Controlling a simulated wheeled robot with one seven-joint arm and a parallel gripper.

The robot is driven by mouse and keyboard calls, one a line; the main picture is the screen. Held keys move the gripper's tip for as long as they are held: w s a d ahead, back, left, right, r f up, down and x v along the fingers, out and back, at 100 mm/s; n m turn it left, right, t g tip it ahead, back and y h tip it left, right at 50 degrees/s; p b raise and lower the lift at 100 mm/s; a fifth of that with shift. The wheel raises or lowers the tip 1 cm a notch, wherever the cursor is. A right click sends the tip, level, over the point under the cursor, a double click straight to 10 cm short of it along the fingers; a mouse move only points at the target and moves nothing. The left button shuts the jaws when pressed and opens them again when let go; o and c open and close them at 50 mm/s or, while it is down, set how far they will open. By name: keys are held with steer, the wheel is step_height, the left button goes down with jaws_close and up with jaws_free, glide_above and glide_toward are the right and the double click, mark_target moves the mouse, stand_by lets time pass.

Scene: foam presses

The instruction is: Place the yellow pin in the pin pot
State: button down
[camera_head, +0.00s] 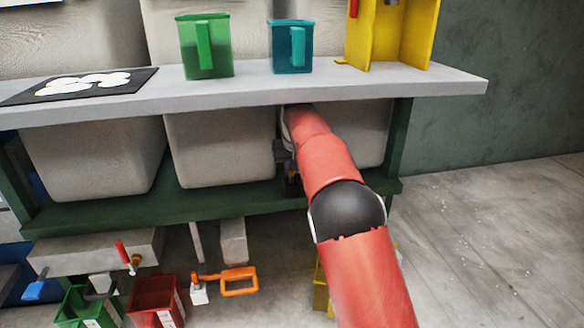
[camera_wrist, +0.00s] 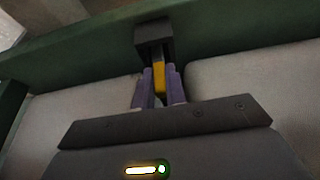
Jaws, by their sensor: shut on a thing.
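The yellow pin (camera_wrist: 159,79) is between the two purple fingers of my gripper (camera_wrist: 161,76) in the wrist view. My gripper is shut on it. A dark, square-ended holder, which looks like the pin pot (camera_wrist: 154,28), sits on the green beam just beyond the fingertips. The pin's far end points at it and lies close to it; I cannot tell whether the tip is inside. In the head view my arm reaches below the grey shelf, and the pin is hidden there.
The grey shelf (camera_head: 260,88) lies above my arm and carries a green jug (camera_head: 205,50), a teal jug (camera_head: 292,48) and a yellow stand (camera_head: 415,40). Pale bins (camera_head: 218,150) hang close beside my gripper. Red (camera_head: 157,298) and green boxes stand lower left. The floor at right is clear.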

steer(key=c, duration=1.4)
jaws_free()
steer(key=shift+f, duration=0.1)
steer(key=shift+c, duration=0.2)
